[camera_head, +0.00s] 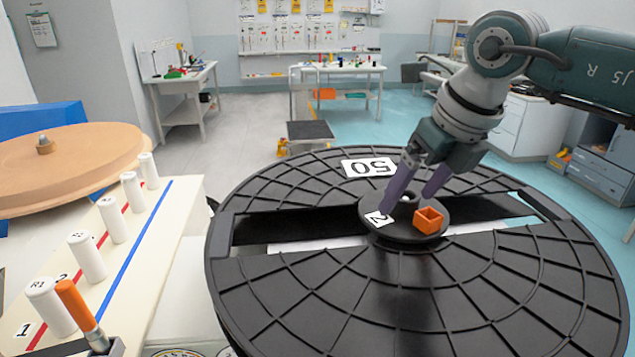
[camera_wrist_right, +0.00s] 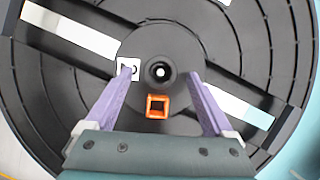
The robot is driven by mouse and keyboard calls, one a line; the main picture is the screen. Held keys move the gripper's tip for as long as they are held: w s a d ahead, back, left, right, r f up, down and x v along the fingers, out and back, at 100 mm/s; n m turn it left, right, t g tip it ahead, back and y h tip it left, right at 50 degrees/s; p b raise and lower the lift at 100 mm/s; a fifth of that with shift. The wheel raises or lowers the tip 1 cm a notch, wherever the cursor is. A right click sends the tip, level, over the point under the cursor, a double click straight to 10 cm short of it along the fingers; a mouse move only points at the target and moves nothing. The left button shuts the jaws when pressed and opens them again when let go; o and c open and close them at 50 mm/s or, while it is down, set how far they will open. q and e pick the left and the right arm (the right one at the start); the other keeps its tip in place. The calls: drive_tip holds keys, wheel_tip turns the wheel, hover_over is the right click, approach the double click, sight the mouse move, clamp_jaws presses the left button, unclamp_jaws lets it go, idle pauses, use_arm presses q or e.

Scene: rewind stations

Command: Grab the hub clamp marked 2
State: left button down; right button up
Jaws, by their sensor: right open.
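The hub clamp (camera_head: 385,235) is a round black disc at the centre of a large black spool (camera_head: 330,290). It carries a white label (camera_head: 379,219) that reads 2, a hollow orange square piece (camera_head: 428,220) and a small central knob with a pale tip. In the right wrist view the knob (camera_wrist_right: 161,72) sits between the purple fingers, with the orange square (camera_wrist_right: 157,106) just below it. My right gripper (camera_head: 402,198) is open, its fingers spread above the clamp on either side of the knob. I cannot tell whether they touch the disc. My left gripper is not in view.
At left, a cream bench (camera_head: 165,215) holds several white cylinders (camera_head: 87,257) and an orange-handled tool (camera_head: 76,305). A tan wooden disc (camera_head: 80,155) lies beyond it. Workbenches stand at the back.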

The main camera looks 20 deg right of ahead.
clamp_jaws()
idle(0.6)
